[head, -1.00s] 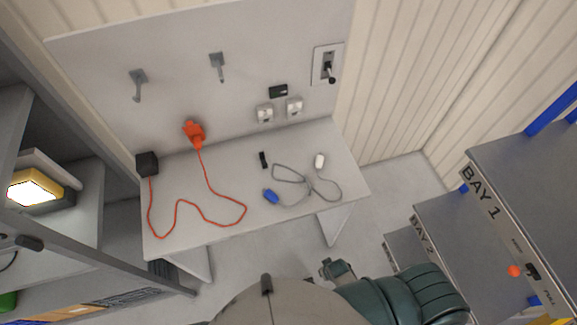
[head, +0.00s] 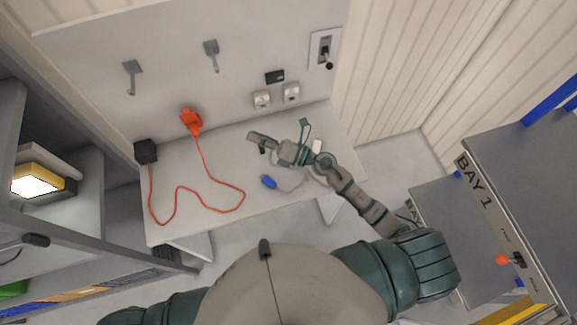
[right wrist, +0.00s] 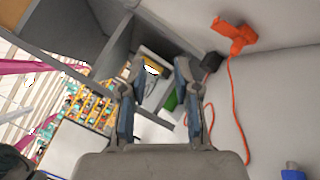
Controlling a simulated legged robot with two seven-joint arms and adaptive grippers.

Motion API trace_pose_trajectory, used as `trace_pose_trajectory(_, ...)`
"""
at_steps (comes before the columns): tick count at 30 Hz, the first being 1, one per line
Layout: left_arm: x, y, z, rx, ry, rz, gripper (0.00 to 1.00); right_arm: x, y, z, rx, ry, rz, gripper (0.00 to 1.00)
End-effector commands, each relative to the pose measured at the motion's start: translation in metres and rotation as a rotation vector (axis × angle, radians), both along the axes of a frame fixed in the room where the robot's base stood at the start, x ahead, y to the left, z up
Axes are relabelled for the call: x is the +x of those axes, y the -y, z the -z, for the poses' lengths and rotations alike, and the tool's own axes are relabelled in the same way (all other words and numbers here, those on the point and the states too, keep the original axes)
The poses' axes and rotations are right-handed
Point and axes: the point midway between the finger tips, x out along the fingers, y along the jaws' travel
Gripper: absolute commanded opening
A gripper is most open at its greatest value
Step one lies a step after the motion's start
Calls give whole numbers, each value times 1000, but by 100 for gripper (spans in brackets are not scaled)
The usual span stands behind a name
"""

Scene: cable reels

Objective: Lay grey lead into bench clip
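The grey lead (head: 290,183) lies on the bench (head: 205,228), mostly hidden behind my right gripper (head: 281,132). Its blue plug (head: 268,182) and white end (head: 317,146) show on either side. The blue plug also shows at the lower right corner of the right wrist view (right wrist: 292,173). A small black piece on the bench, perhaps the clip, is almost covered by a finger. My right gripper is above the back of the bench, its fingers spread and empty; the right wrist view shows the open gap (right wrist: 159,78). My left gripper is out of view.
An orange plug (head: 191,122) sits at the back panel, its orange cable running across the bench's left to a black block (head: 146,151). Hooks (head: 132,76), sockets (head: 291,92) and a switch (head: 323,50) are on the panel. Shelving stands left; the BAY 1 unit (head: 484,200) stands right.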

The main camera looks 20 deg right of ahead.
Motion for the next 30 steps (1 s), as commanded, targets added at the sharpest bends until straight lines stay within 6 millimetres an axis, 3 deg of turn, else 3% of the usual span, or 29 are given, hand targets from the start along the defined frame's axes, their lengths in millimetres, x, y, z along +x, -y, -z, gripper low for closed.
trace_pose_trajectory(2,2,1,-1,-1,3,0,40,-9,-14,34,-324,118,-173,31)
trace_pose_trajectory(5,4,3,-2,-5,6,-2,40,-16,2,93,-744,197,-370,31)
trace_pose_trajectory(6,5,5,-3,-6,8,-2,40,-15,18,114,-896,204,-431,31)
trace_pose_trajectory(9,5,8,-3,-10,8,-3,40,-9,68,149,-1216,184,-550,31)
trace_pose_trajectory(12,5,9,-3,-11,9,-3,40,-4,110,165,-1424,138,-616,31)
trace_pose_trajectory(17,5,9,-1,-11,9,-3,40,-2,137,173,-1546,97,-653,31)
trace_pose_trajectory(30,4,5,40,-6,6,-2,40,7,120,233,-1542,95,-654,31)
